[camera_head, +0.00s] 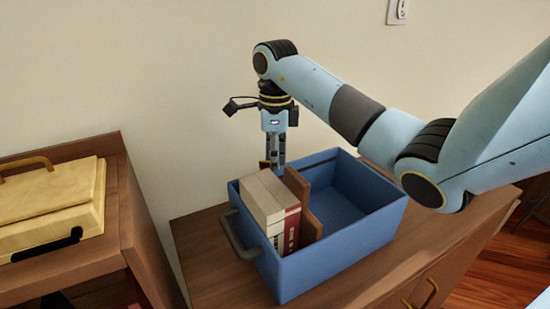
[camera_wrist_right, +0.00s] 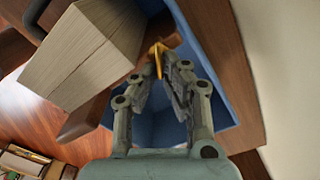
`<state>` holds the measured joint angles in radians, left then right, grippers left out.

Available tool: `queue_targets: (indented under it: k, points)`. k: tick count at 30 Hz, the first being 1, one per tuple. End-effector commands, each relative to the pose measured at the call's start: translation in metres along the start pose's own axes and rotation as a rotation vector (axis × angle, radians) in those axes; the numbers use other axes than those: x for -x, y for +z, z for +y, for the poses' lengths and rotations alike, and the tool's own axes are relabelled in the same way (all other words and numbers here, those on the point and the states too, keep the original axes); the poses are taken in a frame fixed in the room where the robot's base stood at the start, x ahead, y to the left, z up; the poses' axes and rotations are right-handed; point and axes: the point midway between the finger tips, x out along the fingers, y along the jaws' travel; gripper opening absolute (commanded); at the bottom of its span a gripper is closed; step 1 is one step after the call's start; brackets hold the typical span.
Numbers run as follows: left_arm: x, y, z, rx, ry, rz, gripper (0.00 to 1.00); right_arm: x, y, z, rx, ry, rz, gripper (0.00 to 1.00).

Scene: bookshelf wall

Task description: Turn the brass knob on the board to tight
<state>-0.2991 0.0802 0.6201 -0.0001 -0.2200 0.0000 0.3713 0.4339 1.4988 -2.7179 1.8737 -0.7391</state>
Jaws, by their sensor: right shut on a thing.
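In the right wrist view, the knob (camera_wrist_right: 158,60) is a thin yellow handle between the fingertips (camera_wrist_right: 167,72). My right gripper is shut on it, pointing down from above. The brown board (camera_head: 309,218) stands upright across the inside of the blue box, beside the books; it also shows in the right wrist view (camera_wrist_right: 88,117). The knob's mount is largely hidden by the fingers. My left gripper is not in view.
The blue box (camera_head: 352,238) with a grey handle (camera_head: 238,238) stands on a wooden cabinet (camera_head: 205,245). Books (camera_head: 275,212) fill its left part; its right part is empty. A yellow case (camera_head: 55,205) lies on a wooden unit at left. The wall is close behind.

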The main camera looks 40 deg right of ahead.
Motion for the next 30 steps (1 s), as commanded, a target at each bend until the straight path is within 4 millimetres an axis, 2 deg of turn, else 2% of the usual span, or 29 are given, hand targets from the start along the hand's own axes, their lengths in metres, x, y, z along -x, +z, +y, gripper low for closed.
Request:
queue_targets:
  k: [12, 28, 29, 30]
  points:
    - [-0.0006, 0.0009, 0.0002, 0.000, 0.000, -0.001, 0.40, 0.0004, 0.0004, 0.0029, -0.187, -0.001, 0.000, 0.00]
    - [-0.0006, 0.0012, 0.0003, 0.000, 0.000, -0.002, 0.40, 0.0004, 0.0005, 0.0033, -0.212, -0.001, 0.000, 0.00]
    - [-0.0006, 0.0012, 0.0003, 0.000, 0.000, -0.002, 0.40, 0.0005, 0.0005, 0.0033, -0.212, -0.001, 0.000, 0.10]
    - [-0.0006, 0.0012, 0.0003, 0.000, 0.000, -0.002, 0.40, 0.0005, 0.0005, 0.0033, -0.211, -0.001, 0.000, 0.15]
